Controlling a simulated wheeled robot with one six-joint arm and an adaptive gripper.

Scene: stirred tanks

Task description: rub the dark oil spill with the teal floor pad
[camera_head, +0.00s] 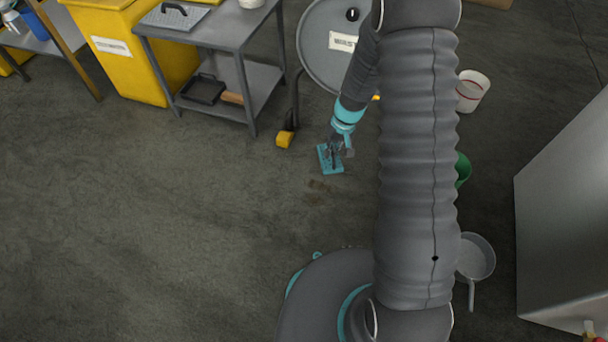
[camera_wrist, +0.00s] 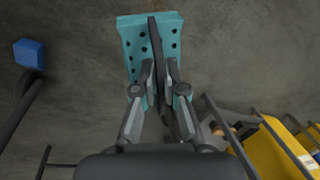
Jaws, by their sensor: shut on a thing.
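The teal floor pad (camera_head: 325,160) is a flat slab with dark holes and a dark upright grip, at the end of my arm in the head view. My gripper (camera_head: 336,150) is shut on the pad's dark grip. In the wrist view my gripper (camera_wrist: 159,90) has a finger on each side of that grip, with the teal pad (camera_wrist: 132,40) beyond. The dark oil spill (camera_head: 318,190) is a faint brownish patch on the floor, just below the pad in the head view. I cannot tell whether the pad touches the floor.
A grey cart (camera_head: 240,40) and a yellow bin (camera_head: 150,60) stand at the upper left. A white bucket (camera_head: 473,90), a green container (camera_head: 462,168) and a grey pan (camera_head: 478,255) stand right of my arm. The left floor is clear.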

